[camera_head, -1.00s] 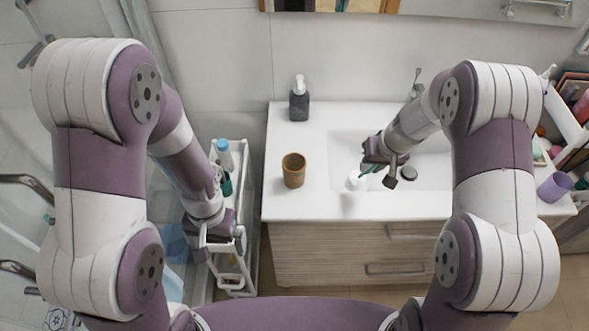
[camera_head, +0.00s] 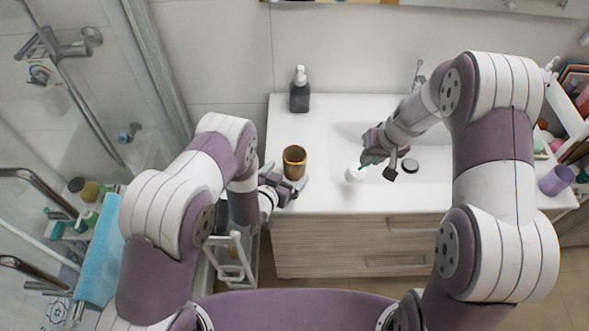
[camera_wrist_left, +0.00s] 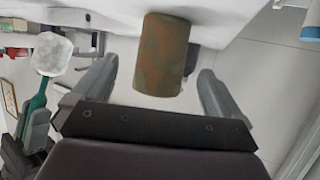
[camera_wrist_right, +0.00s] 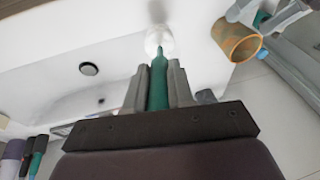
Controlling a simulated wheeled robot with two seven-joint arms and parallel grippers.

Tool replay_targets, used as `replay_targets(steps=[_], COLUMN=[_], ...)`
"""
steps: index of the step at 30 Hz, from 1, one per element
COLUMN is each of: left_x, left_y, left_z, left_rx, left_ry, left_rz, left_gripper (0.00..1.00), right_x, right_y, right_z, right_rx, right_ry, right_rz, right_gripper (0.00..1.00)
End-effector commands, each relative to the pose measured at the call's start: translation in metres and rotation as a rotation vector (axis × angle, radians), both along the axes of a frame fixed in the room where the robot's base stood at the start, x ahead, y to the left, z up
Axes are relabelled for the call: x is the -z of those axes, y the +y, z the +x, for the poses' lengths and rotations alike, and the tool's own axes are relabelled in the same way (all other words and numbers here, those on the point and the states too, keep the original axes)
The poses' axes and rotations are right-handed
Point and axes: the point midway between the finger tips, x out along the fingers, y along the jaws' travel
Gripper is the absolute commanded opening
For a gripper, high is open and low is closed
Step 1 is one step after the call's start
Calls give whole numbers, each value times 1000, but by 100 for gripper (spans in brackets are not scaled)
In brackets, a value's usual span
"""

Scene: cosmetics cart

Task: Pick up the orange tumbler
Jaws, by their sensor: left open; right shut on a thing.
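The orange tumbler (camera_head: 294,162) stands upright on the white counter, left of the basin, its open top showing. My left gripper (camera_head: 290,184) is open at the counter's front edge, just in front of the tumbler. In the left wrist view the tumbler (camera_wrist_left: 162,55) sits ahead and between the spread fingers, with gaps on both sides. It also shows in the right wrist view (camera_wrist_right: 236,42). My right gripper (camera_head: 373,160) is shut on a green-handled brush (camera_wrist_right: 158,82), whose white head (camera_head: 355,173) is over the basin's left side.
A dark soap bottle (camera_head: 299,92) stands behind the tumbler. A purple cup (camera_head: 555,181) and shelf items are at the far right. A white cart (camera_head: 236,262) stands left of the cabinet. Bare counter (camera_head: 318,125) surrounds the tumbler.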

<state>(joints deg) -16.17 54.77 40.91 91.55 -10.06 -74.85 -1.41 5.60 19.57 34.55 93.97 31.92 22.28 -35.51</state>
Motion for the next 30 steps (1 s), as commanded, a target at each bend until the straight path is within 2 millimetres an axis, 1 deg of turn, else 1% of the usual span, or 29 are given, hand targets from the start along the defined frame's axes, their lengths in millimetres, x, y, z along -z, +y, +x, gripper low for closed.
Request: replay_targets(steps=[1,5,8,9,10,13,18,19,20,21,24,30], left_x=[5,7,8,15,16,16,14,14,14,14,14,14], left_y=[-3,-9,-17,-19,-21,-24,-25,-25,-25,-25,-24,-25], left_z=[5,21,40,45,49,56,56,56,56,56,56,56], left_rx=[0,0,-1,0,0,-1,-1,-1,-1,-1,-1,-1], left_ry=[-1,-1,-2,0,1,2,3,3,3,3,3,3], left_rz=[0,0,0,0,0,0,1,1,1,1,1,2], left_gripper=[100,100,100,100,100,100,100,97,87,74,43,43], right_x=[6,12,18,25,27,29,27,27,27,27,27,27], right_y=[0,0,0,0,0,0,0,0,0,0,0,0], right_z=[0,0,0,0,0,0,0,0,0,0,0,0], right_rx=[0,0,0,0,0,0,0,0,0,0,0,0], right_ry=[-1,-1,-1,0,-1,-1,-1,-1,-1,-1,-1,-1], right_rz=[0,0,0,0,0,0,0,0,0,0,0,0], right_gripper=[0,0,0,0,0,0,0,0,0,0,0,0])
